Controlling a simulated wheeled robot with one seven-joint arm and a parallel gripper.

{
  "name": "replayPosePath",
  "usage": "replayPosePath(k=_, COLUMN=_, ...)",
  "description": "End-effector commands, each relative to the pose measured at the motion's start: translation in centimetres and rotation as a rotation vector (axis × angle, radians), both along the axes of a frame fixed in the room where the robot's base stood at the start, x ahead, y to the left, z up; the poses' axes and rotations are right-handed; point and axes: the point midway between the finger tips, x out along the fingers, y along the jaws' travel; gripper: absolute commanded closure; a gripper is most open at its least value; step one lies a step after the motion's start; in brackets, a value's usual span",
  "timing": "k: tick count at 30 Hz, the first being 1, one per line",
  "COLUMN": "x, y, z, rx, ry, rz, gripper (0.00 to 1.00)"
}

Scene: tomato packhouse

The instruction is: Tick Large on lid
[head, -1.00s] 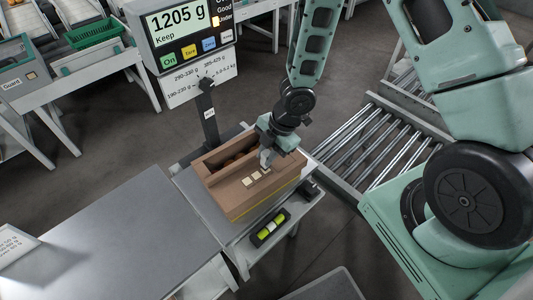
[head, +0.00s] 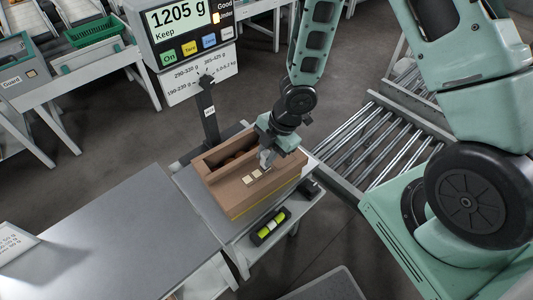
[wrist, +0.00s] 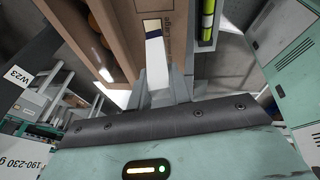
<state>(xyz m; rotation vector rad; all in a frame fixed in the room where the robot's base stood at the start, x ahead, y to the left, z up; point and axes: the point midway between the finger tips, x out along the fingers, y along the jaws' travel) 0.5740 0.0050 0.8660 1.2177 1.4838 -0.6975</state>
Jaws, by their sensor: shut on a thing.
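A brown carton (head: 232,197) sits on the scale, with a lid flap along its near side and round orange produce in its open part. My gripper (head: 266,160) is over the flap at the right end of the row. It is shut on a slim white piece, seemingly a marker (wrist: 156,55), which points at the flap. I cannot tell whether its tip touches.
The scale display (head: 178,19) reads 1205 g and "Keep", on a post behind the carton. A yellow-green spirit level (head: 271,227) lies in front.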

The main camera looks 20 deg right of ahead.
Motion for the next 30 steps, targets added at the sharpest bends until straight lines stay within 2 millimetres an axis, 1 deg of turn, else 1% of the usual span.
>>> replayPosePath(k=1, x=0.0, y=0.0, z=0.8, rx=0.000, ry=0.000, rz=0.000, gripper=1.00)
replayPosePath(k=3, x=0.0, y=0.0, z=1.4, rx=0.000, ry=0.000, rz=0.000, gripper=1.00)
replayPosePath(k=18, x=0.0, y=0.0, z=5.2, rx=0.000, ry=-0.001, rz=-0.001, gripper=1.00)
replayPosePath(k=21, x=0.0, y=0.0, z=5.6, rx=0.000, ry=0.000, rz=-0.001, gripper=1.00)
replayPosePath(k=30, x=0.0, y=0.0, z=5.4, rx=0.000, ry=0.000, rz=0.000, gripper=1.00)
